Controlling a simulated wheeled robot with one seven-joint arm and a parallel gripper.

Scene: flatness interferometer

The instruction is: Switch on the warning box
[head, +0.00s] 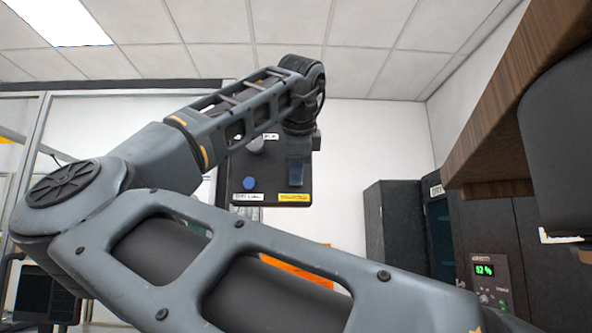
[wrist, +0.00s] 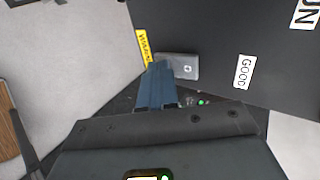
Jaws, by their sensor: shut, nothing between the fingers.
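A dark box (head: 270,170) hangs in front of the pale wall in the head view, with a blue round knob (head: 249,183) and a yellow label (head: 293,197) low on its face. In the wrist view the yellow label (wrist: 143,47), its lettering starting "WARN", sits at the edge of the dark face (wrist: 230,30). A grey plate (wrist: 180,66) with a small light mark lies beside it. My gripper (wrist: 157,70) is shut and empty, its blue-grey fingertips at the plate's left end and partly covering it. I cannot tell whether they touch it. In the head view my gripper (head: 297,182) is in front of the box's right part.
Dark cabinets (head: 385,225) stand at the right, near a panel with a green display (head: 484,270). A wooden edge (head: 510,100) juts in at upper right. An orange thing (head: 300,268) is partly hidden behind my arm.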

